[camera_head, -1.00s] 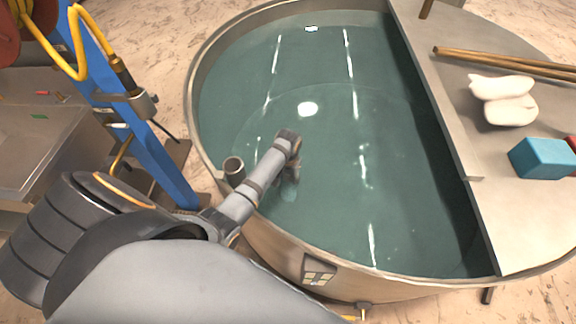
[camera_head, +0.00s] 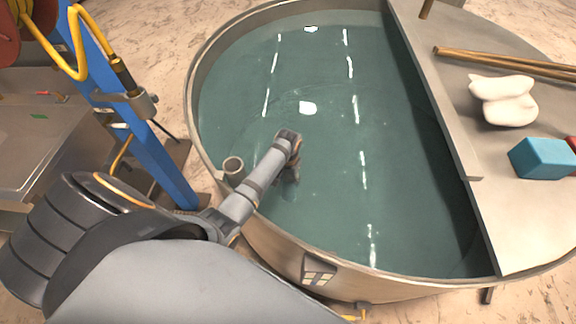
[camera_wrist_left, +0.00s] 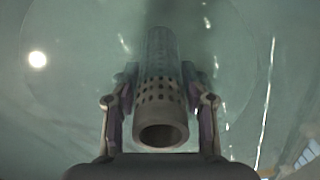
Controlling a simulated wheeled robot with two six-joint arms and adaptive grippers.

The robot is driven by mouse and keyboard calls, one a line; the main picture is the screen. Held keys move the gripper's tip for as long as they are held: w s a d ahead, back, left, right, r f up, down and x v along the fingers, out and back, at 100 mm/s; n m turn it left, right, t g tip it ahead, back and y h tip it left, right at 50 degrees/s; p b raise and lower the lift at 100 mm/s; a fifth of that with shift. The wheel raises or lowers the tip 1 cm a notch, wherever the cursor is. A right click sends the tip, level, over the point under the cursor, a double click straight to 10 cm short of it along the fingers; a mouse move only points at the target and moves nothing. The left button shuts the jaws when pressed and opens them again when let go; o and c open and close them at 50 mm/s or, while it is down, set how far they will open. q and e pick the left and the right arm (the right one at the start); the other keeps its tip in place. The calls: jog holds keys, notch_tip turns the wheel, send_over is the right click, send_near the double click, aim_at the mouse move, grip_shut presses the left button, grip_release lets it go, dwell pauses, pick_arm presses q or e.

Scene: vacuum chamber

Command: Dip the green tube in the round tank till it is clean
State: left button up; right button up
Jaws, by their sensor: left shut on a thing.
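The round tank (camera_head: 272,247) is full of murky green-blue water (camera_head: 320,190). My left arm reaches over its near-left rim, and my left gripper (camera_head: 291,175) points down at the water, its fingers partly under the surface. In the left wrist view the gripper (camera_wrist_left: 161,84) is shut on the tube (camera_wrist_left: 160,112), a hollow perforated cylinder with its open end towards the camera. Its near end looks grey-brown and its far part dull green, fading into the water. I cannot tell how much dirt is on it. In the head view the tube is hidden. My right gripper is not in view.
A flat shelf (camera_head: 520,235) covers the tank's right side, holding brown rods (camera_head: 500,62), a white lump (camera_head: 505,98) and a blue block (camera_head: 541,158). A small metal cup (camera_head: 233,168) sits at the left rim beside my arm. A blue post (camera_head: 130,110) stands left.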

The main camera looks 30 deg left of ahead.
pick_arm(q)
jog(key=shift+r, duration=0.1)
notch_tip(320, 180, up, 20)
jog(key=p, duration=0.6)
dwell(0.4)
